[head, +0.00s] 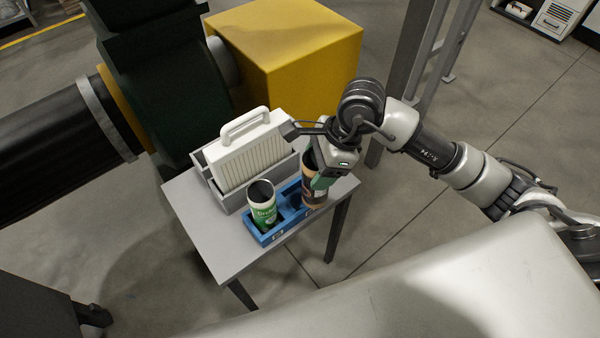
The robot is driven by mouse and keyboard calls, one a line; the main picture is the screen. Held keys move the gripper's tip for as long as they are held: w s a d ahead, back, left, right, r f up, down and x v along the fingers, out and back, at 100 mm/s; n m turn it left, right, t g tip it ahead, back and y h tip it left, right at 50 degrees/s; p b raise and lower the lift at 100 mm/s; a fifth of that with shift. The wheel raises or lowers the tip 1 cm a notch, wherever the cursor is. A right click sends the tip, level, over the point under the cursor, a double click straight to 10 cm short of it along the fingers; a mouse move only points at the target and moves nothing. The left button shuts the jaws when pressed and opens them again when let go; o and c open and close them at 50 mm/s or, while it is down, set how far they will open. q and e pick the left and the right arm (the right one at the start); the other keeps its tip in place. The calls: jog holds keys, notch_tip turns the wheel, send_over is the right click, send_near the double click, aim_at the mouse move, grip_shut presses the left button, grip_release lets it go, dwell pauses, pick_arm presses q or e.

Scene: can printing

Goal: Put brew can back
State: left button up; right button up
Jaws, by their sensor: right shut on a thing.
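A brown can with a dark top (311,189), seemingly the brew can, is at the right end of a blue rack (262,236) on a small grey table. My right gripper (318,178) is shut on this can from the right and partly covers it. I cannot tell whether the can's base rests fully in the rack. A green and white can (264,212) stands upright in the rack's left part. The middle of the rack between the two cans looks empty. My left gripper is not in view.
A grey box holding a white filter panel with a handle (245,155) stands behind the rack. A yellow block (310,65) and dark green machinery (160,80) are behind the table. The table's front left top (215,240) is bare.

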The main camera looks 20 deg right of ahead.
jog(key=w+a+f, duration=0.2)
jog(key=w+f, duration=0.2)
jog(key=f, duration=0.3)
jog(key=shift+w+f+p, duration=0.15)
jog(key=shift+w+p, duration=0.05)
jog(key=shift+p, duration=0.15)
jog(key=o, duration=0.9)
jog(key=shift+a, duration=0.1)
jog(key=v, duration=1.2)
jog(key=shift+a, duration=0.15)
